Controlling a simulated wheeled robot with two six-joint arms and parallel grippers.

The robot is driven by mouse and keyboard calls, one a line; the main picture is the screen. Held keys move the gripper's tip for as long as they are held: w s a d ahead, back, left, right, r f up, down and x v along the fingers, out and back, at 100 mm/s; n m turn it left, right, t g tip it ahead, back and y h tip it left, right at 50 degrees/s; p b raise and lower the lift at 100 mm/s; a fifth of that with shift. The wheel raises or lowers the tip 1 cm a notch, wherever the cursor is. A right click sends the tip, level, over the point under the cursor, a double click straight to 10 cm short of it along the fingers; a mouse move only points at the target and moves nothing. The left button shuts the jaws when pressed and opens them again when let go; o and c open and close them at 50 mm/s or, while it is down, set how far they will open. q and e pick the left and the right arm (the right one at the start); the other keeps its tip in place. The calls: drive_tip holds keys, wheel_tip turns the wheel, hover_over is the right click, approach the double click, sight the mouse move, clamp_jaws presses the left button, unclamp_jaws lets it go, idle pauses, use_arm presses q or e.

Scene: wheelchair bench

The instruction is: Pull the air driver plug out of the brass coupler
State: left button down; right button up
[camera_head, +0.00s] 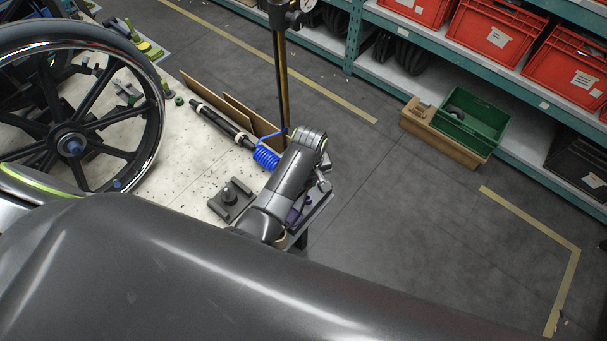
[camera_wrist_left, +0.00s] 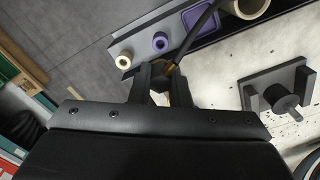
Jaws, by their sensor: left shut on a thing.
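My left gripper (camera_wrist_left: 160,90) is shut in the left wrist view, with a small brass-coloured piece, apparently the air driver plug (camera_wrist_left: 158,99), between its dark fingers. A bit of brass (camera_wrist_left: 171,68), perhaps the coupler, shows just beyond the fingertips, where a dark hose (camera_wrist_left: 205,20) runs up out of view. I cannot tell whether plug and coupler are joined. In the head view my left arm reaches over the bench's right end and mostly hides the grip. A blue coiled hose (camera_head: 266,158) lies beside the arm. My right gripper is not in view.
A dark fixture with a post (camera_head: 231,196) stands on the bench (camera_head: 185,165), also seen in the wrist view (camera_wrist_left: 282,98). A wheelchair wheel (camera_head: 70,143) is at left. Purple and cream parts line a rail (camera_wrist_left: 140,45). Open floor lies right of the bench, before shelves.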

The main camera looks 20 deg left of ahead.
sight(308, 189)
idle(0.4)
use_arm(q)
drive_tip(key=shift+f+b, duration=1.4)
drive_tip(key=shift+f, duration=1)
drive_tip(key=shift+f, duration=0.35)
drive_tip(key=shift+p, duration=0.6)
drive_tip(key=shift+f+b, duration=0.65)
drive_tip(key=shift+f, duration=0.3)
drive_tip(key=c, duration=1.3)
unclamp_jaws()
drive_tip(key=shift+c, duration=0.3)
